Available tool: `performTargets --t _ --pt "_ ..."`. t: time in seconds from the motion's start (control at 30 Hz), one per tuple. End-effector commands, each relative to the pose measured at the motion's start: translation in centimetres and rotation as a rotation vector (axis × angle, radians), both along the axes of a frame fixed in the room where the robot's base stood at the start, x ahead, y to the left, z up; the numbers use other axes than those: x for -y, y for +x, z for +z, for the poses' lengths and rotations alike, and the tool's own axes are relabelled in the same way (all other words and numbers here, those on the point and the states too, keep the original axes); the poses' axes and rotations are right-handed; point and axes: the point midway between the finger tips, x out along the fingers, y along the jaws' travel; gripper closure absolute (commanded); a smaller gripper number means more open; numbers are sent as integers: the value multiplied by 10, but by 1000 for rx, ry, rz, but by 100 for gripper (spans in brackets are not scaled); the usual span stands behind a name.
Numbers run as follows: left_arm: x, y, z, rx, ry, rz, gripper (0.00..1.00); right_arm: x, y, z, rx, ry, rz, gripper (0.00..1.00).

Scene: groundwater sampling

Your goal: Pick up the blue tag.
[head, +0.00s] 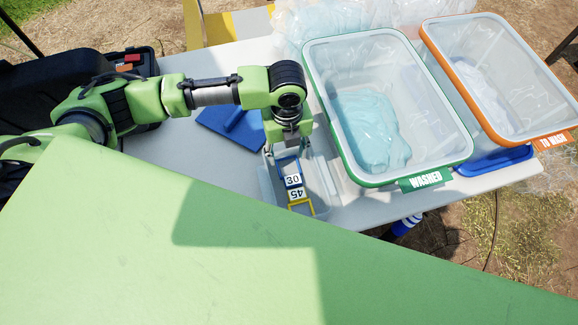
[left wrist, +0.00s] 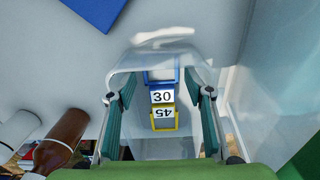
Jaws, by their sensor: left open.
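The blue tag (head: 291,178) is a small blue frame with a white label reading 30. It lies in a small clear container (head: 322,183) on the table. A yellow tag (head: 302,207) labelled 45 lies against its near side. In the left wrist view the blue tag (left wrist: 162,76) is above the yellow tag (left wrist: 163,122). My left gripper (head: 286,150) points down over the container, at the blue tag's far end. In the left wrist view its open, empty fingers (left wrist: 161,98) stand on either side of the tags. My right gripper is not in view.
A green-rimmed bin marked WASHED (head: 425,181) stands right of the container, with an orange-rimmed bin (head: 553,141) beyond it. A blue flat object (head: 232,125) lies behind on the table. In the left wrist view a brown bottle (left wrist: 62,140) is at lower left.

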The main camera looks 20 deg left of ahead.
Motion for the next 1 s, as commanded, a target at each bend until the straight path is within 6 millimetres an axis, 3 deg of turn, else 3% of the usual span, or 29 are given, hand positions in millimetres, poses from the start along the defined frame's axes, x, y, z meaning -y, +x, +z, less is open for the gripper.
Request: performTargets --t 0.13,0.3,0.5,0.6,1.0 --pt "1 -2 -23 -4 2 1 53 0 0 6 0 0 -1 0" --pt "1 -2 -36 -2 1 -1 53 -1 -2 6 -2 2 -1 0" --pt "1 -2 -36 -1 1 -1 53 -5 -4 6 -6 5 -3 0" --pt "1 -2 -36 -1 1 -1 71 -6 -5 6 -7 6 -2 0" --pt "1 -1 -30 1 1 -1 72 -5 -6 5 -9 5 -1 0"
